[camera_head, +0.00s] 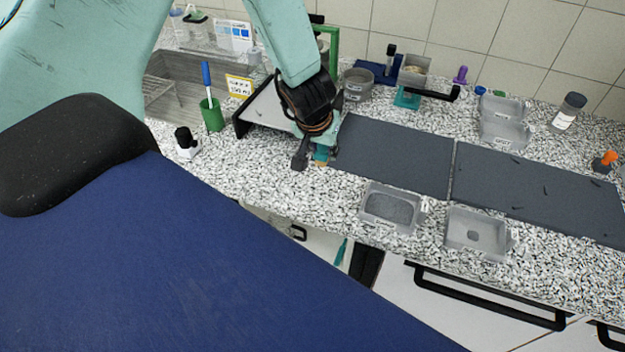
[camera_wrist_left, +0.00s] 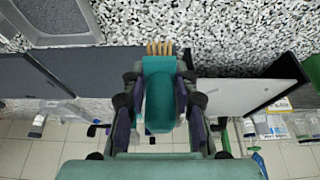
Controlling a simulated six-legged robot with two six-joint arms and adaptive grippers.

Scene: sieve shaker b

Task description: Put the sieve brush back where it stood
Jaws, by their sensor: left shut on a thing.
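The sieve brush has a teal body with tan bristles. In the head view the sieve brush (camera_head: 321,153) is partly hidden by my left gripper (camera_head: 311,158), beside the left end of the dark mat. In the left wrist view the brush (camera_wrist_left: 160,92) lies between the two fingers of my left gripper (camera_wrist_left: 160,108), which is shut on it. Its bristles point away from the palm, over the speckled counter. I cannot tell whether the bristles touch the counter. My right gripper is not in view.
A white panel with black edges (camera_head: 272,104) is close left of the gripper. A green cup (camera_head: 211,116) with a blue pen stands further left. Dark mats (camera_head: 395,155) lie to the right. Grey trays (camera_head: 478,232) stand near the front edge. A round grey sieve (camera_head: 357,84) stands behind.

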